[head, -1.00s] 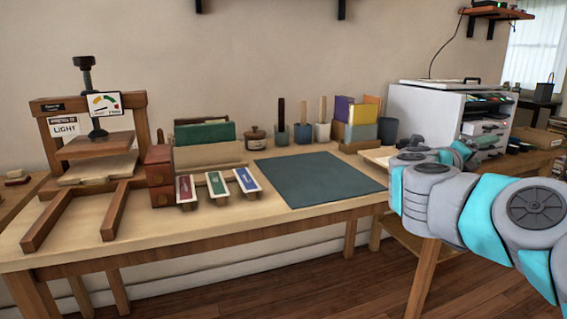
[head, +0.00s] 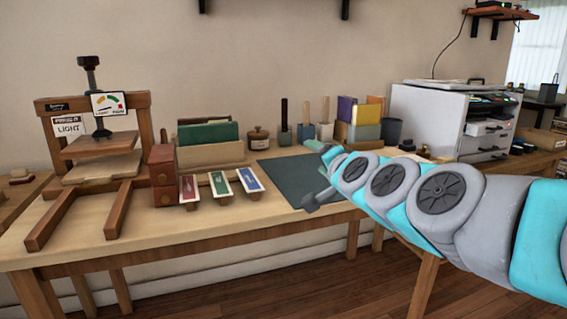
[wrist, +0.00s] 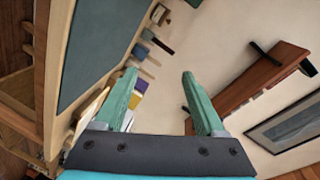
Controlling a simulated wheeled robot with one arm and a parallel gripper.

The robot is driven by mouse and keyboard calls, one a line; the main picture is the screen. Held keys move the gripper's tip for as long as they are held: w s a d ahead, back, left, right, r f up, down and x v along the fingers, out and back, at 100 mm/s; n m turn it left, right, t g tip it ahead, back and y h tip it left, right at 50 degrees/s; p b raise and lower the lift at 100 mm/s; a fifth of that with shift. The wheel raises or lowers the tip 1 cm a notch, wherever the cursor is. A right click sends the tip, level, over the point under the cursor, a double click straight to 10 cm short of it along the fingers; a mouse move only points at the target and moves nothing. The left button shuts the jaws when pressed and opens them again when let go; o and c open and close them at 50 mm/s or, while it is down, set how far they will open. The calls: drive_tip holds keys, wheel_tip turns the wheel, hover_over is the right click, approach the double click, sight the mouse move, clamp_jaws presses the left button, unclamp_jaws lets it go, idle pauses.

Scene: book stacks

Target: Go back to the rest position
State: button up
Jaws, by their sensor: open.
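My gripper (wrist: 159,74) shows in the wrist view with its two teal fingers wide apart and nothing between them. In the head view my arm reaches in from the right over the right part of the workbench (head: 215,235). The mat also shows tilted at the upper left of the wrist view (wrist: 92,45).
A wooden press (head: 103,145) stands at the bench's left. Jars, brushes and upright books (head: 346,110) line the back. A wall shelf (wrist: 255,80) crosses the wrist view.

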drive_tip(key=s+a+f+n+g, duration=0.2)
drive_tip(key=s+f+n+g, duration=0.7)
drive_tip(key=s+f, duration=1.1)
drive_tip(key=s+d+f+g+h, duration=0.1)
drive_tip(key=s+d+f+g, duration=0.2)
drive_tip(key=s, duration=0.4)
drive_tip(key=s+d+f+g+h, duration=0.1)
drive_tip(key=s+d+f+g, duration=0.2)
drive_tip(key=s, duration=0.3)
drive_tip(key=s+d+f+g+h, duration=0.2)
drive_tip(key=s+d+f, duration=0.1)
drive_tip(key=s, duration=0.4)
drive_tip(key=shift+s+d+f+g, duration=0.25)
drive_tip(key=shift+s+f+g, duration=0.05)
drive_tip(key=shift+s+g, duration=0.1)
